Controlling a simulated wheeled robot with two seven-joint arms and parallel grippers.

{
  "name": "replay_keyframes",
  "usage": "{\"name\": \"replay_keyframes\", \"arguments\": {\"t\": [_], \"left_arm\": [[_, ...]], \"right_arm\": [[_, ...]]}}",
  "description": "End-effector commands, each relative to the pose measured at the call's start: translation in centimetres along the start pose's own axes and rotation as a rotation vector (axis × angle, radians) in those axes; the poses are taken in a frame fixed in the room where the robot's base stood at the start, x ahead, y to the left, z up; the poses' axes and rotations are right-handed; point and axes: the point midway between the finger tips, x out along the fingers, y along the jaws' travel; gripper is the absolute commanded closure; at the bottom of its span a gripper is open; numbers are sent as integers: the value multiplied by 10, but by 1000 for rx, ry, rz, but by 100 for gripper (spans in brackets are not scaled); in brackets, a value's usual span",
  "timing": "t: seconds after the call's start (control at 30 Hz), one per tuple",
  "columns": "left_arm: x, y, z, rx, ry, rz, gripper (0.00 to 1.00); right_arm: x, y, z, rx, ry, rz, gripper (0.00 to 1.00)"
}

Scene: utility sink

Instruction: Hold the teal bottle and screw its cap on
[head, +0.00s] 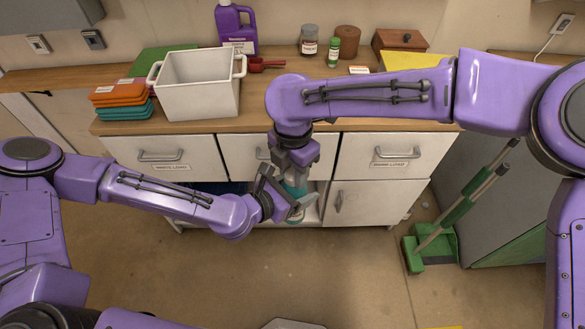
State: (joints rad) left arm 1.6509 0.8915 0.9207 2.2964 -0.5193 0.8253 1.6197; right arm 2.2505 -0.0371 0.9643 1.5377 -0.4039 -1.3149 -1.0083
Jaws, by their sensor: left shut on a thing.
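The teal bottle (295,215) is upright in the air in front of the middle of the counter. My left gripper (290,198) comes from the left and is shut on the bottle's body, with a finger crossing in front of it. My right gripper (294,170) points down right above the bottle, in line with its top. The cap and the bottle's neck are hidden by the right gripper, so I cannot tell how the cap sits or whether the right jaws are closed.
The wooden counter (225,128) carries a white tub (198,85), a purple jug (236,28), stacked orange and teal cloths (118,95), jars and a wooden box (399,41). White drawers (375,157) lie behind the bottle. A green broom and dustpan (430,248) stand at right. The front floor is mostly clear.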

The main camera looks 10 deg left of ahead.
Motion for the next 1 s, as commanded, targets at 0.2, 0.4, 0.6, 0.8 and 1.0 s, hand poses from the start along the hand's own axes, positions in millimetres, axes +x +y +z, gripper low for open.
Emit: {"name": "replay_keyframes", "arguments": {"t": [0.2,0.4,0.6,0.8,1.0], "left_arm": [[0,0,1,1,-2,-1,100],[0,0,1,2,-2,-1,100],[0,0,1,2,-2,-1,100],[0,0,1,2,-2,-1,100],[0,-1,1,2,-2,-2,100]], "right_arm": [[0,0,0,35,-1,0,97],[-1,0,0,588,-10,1,97],[0,0,0,1066,-2,1,98],[0,1,0,1140,1,1,98],[0,1,0,1136,2,1,42]]}}
